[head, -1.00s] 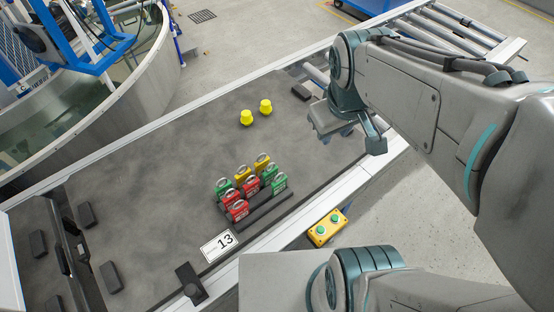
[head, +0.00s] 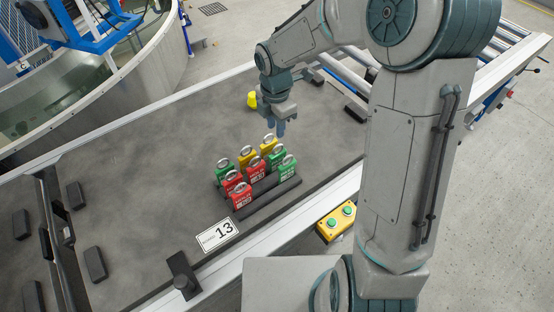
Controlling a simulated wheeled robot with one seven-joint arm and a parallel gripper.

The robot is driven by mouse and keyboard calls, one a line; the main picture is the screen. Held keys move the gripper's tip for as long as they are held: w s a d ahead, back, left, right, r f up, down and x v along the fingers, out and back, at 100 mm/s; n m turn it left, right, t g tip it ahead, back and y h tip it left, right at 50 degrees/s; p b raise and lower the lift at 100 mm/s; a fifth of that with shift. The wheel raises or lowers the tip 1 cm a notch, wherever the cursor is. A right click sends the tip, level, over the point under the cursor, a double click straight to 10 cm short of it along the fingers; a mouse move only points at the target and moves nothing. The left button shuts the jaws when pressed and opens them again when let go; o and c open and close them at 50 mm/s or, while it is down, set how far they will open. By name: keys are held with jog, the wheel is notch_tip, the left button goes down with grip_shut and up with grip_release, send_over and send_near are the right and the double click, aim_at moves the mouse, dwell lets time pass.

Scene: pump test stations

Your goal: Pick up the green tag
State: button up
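Three green tags with metal rings on top stand upright in a rack (head: 285,192). One green tag (head: 224,166) is at the back left, one (head: 277,159) is towards the right, and one (head: 288,168) is at the front right. Red tags (head: 241,197) and yellow tags (head: 247,156) stand among them. My gripper (head: 277,131) points down just above and behind the right end of the rack, near the rear yellow tag (head: 268,145). It holds no tag that I can see. The gap between its fingers is too small to judge.
A yellow cone-like piece (head: 252,99) stands behind my gripper. A number 13 plate (head: 217,235) lies left of the rack. A yellow button box (head: 336,221) is at the front edge. Dark blocks (head: 95,263) lie at left. The table's middle left is clear.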

aim_at(277, 153)
notch_tip(277, 153, down, 13)
jog(key=shift+s+d+r+b, duration=0.1)
jog(key=shift+d+r+b, duration=0.1)
jog(key=shift+b, duration=0.25)
grip_shut()
